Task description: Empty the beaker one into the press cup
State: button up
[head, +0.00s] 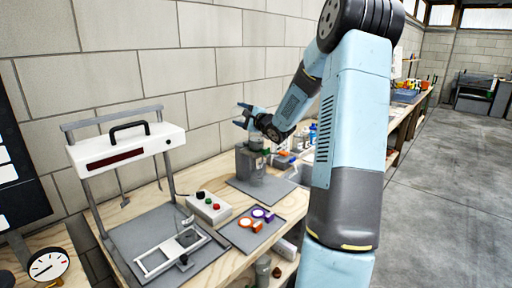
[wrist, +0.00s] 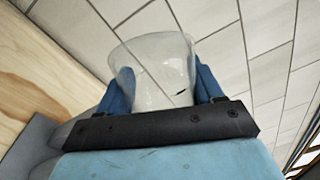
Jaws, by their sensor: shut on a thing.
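My gripper (head: 243,117) is raised over the workbench near the wall, its fingers pointing left. In the wrist view, its blue fingers (wrist: 207,84) are shut on a clear glass beaker (wrist: 153,62), one on each side. The beaker looks tilted, and no clear contents show apart from a small dark mark on its wall. In the head view the held beaker is too faint to make out. Below my gripper a grey block-like stand (head: 247,161) rises from a grey plate, with a small clear vessel (head: 257,143) at its top. I cannot tell whether this is the press cup.
A white-headed frame machine (head: 125,146) stands at the left of the bench. A button box (head: 208,207) and a grey tray (head: 246,239) with purple and orange rings lie in front. Bottles (head: 311,134) stand behind my arm. The block wall is close behind my gripper.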

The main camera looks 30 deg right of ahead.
jog(key=shift+w+d+r+m, duration=0.2)
jog(key=shift+d+r+m, duration=0.35)
jog(key=shift+m, duration=0.5)
jog(key=shift+w+d+r+m, duration=0.15)
jog(key=shift+d+r+m, duration=0.15)
jog(key=shift+d+m, duration=0.55)
dwell(1.8)
jog(key=shift+a, duration=0.3)
jog(key=shift+s+a+f+n, duration=0.2)
jog(key=shift+a+f+n, duration=0.15)
jog(key=shift+a+n, duration=0.4)
jog(key=shift+s+a+f+n, duration=0.1)
jog(key=shift+a+f+n, duration=0.2)
jog(key=shift+n, duration=0.65)
jog(key=shift+f, duration=0.1)
